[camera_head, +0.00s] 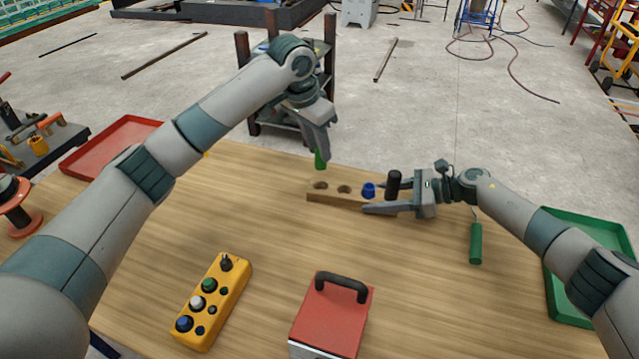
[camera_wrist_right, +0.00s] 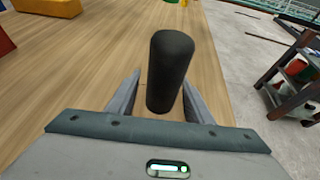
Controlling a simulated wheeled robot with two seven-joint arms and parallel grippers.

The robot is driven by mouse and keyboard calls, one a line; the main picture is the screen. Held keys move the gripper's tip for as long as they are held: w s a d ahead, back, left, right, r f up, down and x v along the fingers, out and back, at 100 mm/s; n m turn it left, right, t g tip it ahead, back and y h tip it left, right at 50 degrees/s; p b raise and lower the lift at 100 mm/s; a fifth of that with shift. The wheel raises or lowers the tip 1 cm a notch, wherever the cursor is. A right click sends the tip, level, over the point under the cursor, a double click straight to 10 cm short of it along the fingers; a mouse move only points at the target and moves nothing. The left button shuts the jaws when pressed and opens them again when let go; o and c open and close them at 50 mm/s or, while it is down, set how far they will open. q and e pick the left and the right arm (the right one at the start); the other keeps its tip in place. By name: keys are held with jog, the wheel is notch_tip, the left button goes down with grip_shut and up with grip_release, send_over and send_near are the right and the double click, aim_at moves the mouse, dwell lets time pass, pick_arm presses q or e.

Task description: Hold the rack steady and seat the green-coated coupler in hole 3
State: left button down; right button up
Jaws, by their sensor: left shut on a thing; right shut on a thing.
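The rack (camera_head: 333,198) is a short wooden block on the table with two empty holes in its left part. A blue piece (camera_head: 369,190) sits right of them. A black upright cylinder (camera_head: 393,184) stands at the rack's right end. My left gripper (camera_head: 318,148) points down, shut on the green-coated coupler (camera_head: 320,160), which hangs above the leftmost visible hole, apart from it. My right gripper (camera_head: 382,197) comes from the right and is shut at the rack's right end. In the right wrist view, the black cylinder (camera_wrist_right: 170,72) rises between its fingers and hides what they grip.
A yellow button box (camera_head: 213,300) and a red case with a black handle (camera_head: 333,315) stand in front. A green-handled tool (camera_head: 475,243) lies below my right wrist. A red tray (camera_head: 110,145) is at left, a green tray (camera_head: 565,290) at right. Table left of the rack is clear.

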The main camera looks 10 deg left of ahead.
aim_at(316, 153)
pick_arm(q)
jog(key=shift+f, duration=1.9)
jog(key=shift+f, duration=0.1)
jog(key=shift+f, duration=2.4)
jog(key=shift+f, duration=0.1)
jog(key=c, duration=1.5)
grip_release()
jog(key=shift+o, duration=0.2)
jog(key=v, duration=1.2)
